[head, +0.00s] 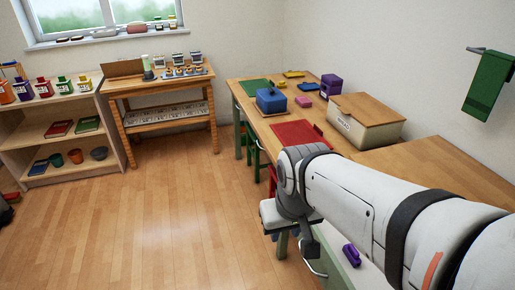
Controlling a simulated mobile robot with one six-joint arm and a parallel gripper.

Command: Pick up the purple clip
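A small purple object that looks like the clip (351,255) lies on a pale surface below my white arm, near the bottom of the head view. My arm reaches in from the lower right and passes above and beside it. The wrist end of my arm, with my gripper (308,247) seemingly at its lower side, is to the left of the purple object and apart from it in the picture. The fingers are not clear, so I cannot tell whether they are open or shut. My arm hides part of the pale surface.
A wooden table (245,92) holds a blue box (270,101), red mat (297,133), purple container (331,86) and lidded crate (362,132). A shelf (60,130) and a side table (160,84) stand left. A green towel (488,85) hangs right. The wooden floor (150,220) is clear.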

